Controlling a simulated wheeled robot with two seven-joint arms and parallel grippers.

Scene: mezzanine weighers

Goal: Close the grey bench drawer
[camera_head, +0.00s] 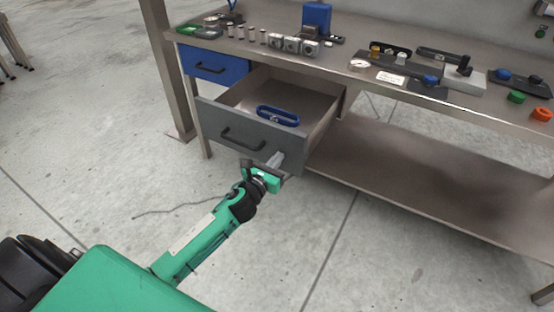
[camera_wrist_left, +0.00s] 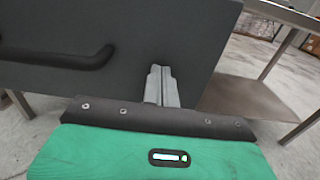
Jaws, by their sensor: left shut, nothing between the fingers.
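The grey bench drawer (camera_head: 222,124) stands pulled out from under the bench, its inside open to view. Its dark front carries a black bar handle (camera_head: 242,139), which also shows at the left of the left wrist view (camera_wrist_left: 60,58). My left gripper (camera_head: 278,158) is shut and empty, with its fingertips at the lower right part of the drawer front, right of the handle. In the left wrist view the closed fingers (camera_wrist_left: 161,84) point at the grey front panel (camera_wrist_left: 140,30); whether they touch it I cannot tell. My right gripper is not in view.
A blue ring-shaped item (camera_head: 278,116) lies in the drawer. A shut blue drawer (camera_head: 212,66) sits to the left. The bench top (camera_head: 345,62) holds small weights, blocks and devices. A lower shelf (camera_head: 410,175) extends right.

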